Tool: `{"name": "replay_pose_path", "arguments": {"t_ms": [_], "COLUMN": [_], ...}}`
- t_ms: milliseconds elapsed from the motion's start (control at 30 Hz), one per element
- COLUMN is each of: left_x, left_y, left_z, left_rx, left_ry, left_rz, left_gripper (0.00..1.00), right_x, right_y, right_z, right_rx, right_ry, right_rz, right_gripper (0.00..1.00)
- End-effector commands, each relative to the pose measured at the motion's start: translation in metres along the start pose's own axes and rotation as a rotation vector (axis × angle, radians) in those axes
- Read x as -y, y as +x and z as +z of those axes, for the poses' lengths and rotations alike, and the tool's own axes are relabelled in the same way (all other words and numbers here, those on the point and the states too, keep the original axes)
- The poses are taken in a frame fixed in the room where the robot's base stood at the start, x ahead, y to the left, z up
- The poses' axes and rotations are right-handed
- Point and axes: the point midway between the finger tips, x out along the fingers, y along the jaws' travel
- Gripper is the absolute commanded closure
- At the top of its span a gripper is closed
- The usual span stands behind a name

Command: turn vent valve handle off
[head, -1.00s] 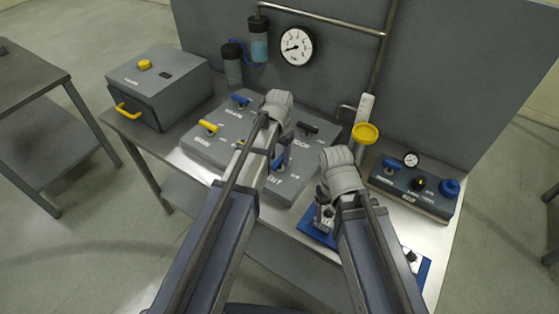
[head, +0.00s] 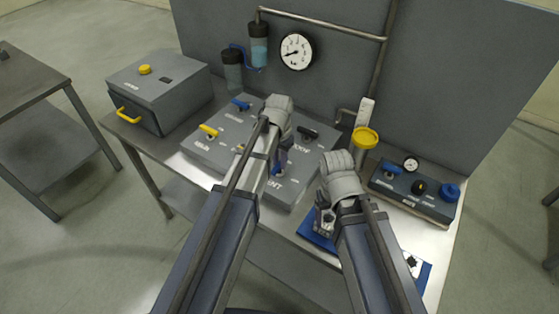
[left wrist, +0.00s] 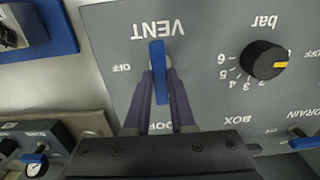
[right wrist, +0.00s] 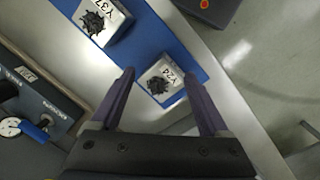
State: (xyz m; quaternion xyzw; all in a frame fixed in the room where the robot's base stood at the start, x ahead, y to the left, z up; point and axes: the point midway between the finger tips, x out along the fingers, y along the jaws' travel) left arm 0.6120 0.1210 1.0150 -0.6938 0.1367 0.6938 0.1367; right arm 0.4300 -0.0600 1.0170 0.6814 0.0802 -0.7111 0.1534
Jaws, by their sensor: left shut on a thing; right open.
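The blue vent valve handle (left wrist: 158,72) sits on the grey panel (left wrist: 215,95), under the upside-down word VENT in the left wrist view. An OFF label is to its left there, and the handle runs roughly up and down the picture. My left gripper (left wrist: 160,85) is shut on this handle, with one finger on each side. In the head view my left gripper (head: 277,165) hides most of the handle.
The panel also carries a yellow handle (head: 208,131), another blue handle (head: 240,104), a black handle (head: 308,133) and a black bar knob (left wrist: 264,60). A grey box (head: 160,85) stands left.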

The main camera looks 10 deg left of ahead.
Motion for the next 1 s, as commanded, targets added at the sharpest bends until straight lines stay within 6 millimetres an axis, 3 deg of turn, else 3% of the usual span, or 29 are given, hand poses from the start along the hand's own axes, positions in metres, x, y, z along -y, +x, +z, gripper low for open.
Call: {"name": "replay_pose_path", "arguments": {"t_ms": [367, 1000], "left_x": [-0.0001, -0.0001], "left_y": [0.0001, 0.0001], "left_z": [0.0001, 0.0], "left_rx": [0.0, 0.0], "left_ry": [0.097, 0.676], "left_rz": [0.0, 0.0], "left_gripper": [1.0, 1.0], "right_x": [0.0, 0.0], "right_y": [0.0001, 0.0001], "right_z": [0.0, 0.0], "right_rx": [0.0, 0.0], "right_ry": [0.0, 0.0], "right_rz": [0.0, 0.0], "right_gripper": [0.21, 0.21]}}
